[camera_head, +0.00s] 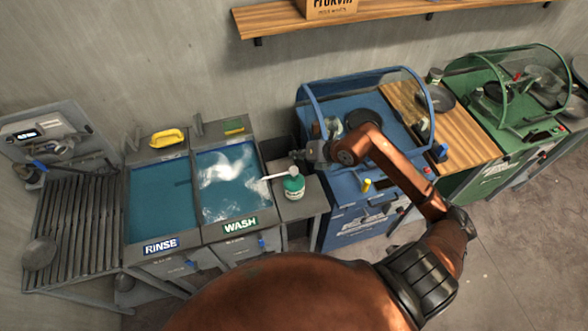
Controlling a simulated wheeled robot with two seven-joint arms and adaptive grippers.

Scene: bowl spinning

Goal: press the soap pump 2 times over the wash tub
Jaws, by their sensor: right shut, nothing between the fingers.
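The soap pump bottle (294,187) is green with a white label and a white nozzle. It stands upright on a small grey side shelf just right of the wash tub. Its nozzle points left over the edge of the wash tub (231,182), which holds blue water with white foam and bears a WASH sign. My right gripper (300,157) is shut and empty, just above and behind the pump head; whether it touches the pump I cannot tell. My left gripper is not in view.
The rinse tub (161,203) with blue water lies left of the wash tub, with a slatted rack (72,225) beyond it. A blue machine (345,185) with a clear hood stands close right of the bottle, under my right arm.

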